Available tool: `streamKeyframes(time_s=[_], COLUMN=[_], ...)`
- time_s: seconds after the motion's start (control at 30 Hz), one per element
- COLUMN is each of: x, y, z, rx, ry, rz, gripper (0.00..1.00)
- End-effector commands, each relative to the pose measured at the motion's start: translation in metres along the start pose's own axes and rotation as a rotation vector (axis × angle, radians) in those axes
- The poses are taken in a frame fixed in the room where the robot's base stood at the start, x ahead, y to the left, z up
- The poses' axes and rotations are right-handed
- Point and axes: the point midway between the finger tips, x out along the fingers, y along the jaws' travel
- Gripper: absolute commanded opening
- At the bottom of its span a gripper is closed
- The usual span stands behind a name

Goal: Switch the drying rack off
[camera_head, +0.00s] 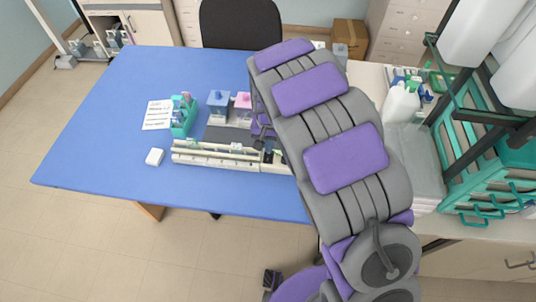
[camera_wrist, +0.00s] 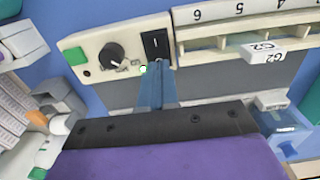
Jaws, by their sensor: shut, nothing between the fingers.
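The drying rack (camera_head: 215,160) is a long cream unit near the front of the blue table. In the wrist view its control panel (camera_wrist: 88,45) carries a black round knob (camera_wrist: 111,56), a black rocker switch (camera_wrist: 155,44) with a white mark, a green square (camera_wrist: 75,56) and a small green light (camera_wrist: 144,69) that looks lit. My gripper (camera_wrist: 157,84) is shut and empty. Its blue fingertips are just below the switch in the wrist view; I cannot tell whether they touch the panel. In the head view my arm hides the rack's right end.
A numbered strip (camera_wrist: 240,12) and a slide labelled G2 (camera_wrist: 262,50) are beside the switch. A teal holder (camera_head: 183,118), a blue jar (camera_head: 218,100) and a pink jar (camera_head: 243,101) stand behind the rack. A white block (camera_head: 154,157) lies left.

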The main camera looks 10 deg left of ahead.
Motion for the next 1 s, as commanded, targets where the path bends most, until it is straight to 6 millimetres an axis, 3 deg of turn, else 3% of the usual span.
streamKeyframes(time_s=[1.0], x=[0.014], y=[0.000], z=[0.000], rx=[0.000], ry=[0.000], rz=[0.000], gripper=[0.00])
